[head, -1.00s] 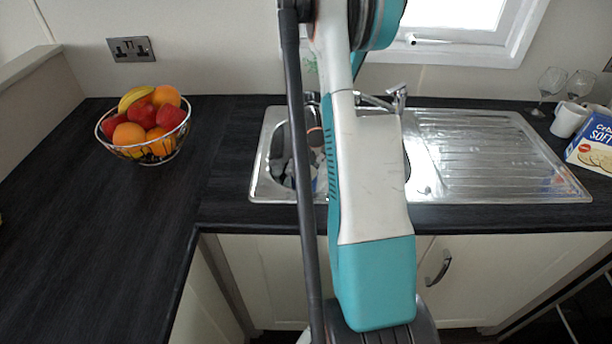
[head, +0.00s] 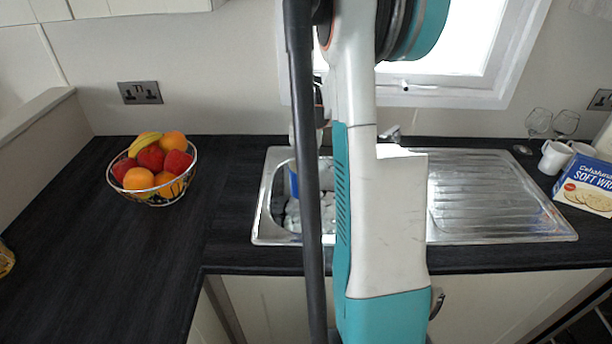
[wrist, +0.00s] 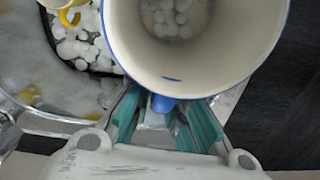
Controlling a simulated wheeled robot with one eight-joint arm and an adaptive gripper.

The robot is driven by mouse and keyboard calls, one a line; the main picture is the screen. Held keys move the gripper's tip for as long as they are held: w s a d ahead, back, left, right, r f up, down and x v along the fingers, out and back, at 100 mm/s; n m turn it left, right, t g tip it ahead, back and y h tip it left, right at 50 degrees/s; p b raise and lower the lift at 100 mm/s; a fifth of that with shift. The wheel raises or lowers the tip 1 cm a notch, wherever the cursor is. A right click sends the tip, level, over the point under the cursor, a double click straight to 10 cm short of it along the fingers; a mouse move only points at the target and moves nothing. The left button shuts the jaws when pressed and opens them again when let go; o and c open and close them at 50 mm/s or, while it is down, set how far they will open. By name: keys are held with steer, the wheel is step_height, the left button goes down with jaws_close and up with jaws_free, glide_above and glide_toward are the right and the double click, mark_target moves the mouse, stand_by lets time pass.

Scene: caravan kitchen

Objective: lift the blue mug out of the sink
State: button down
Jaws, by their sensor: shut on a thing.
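The blue mug (wrist: 195,62) fills the top middle of the wrist view, with a pale inside, a blue rim and a blue handle toward me. My gripper (wrist: 164,108) is shut on the handle, with a teal finger on each side. Some white foam lies in the bottom of the mug. The sink (head: 262,225) is left of centre in the head view, and my arm hides part of it. White suds (wrist: 85,50) lie in it below the mug. My arm hides most of the gripper and mug in the head view; a small blue patch shows there beside it.
A yellow handle (wrist: 70,14) shows among the suds. A ribbed drainer (head: 490,205) lies right of the bowl. White mugs (head: 554,157), glasses (head: 539,121) and a blue box (head: 588,185) stand far right. A fruit bowl (head: 152,172) stands left; the dark counter (head: 95,265) before it is clear.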

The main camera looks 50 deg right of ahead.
mark_target(306, 162)
steer(key=shift+r, duration=0.6)
steer(key=shift+s+a+r, duration=0.25)
steer(key=shift+s+a, duration=0.7)
steer(key=shift+a, duration=0.2)
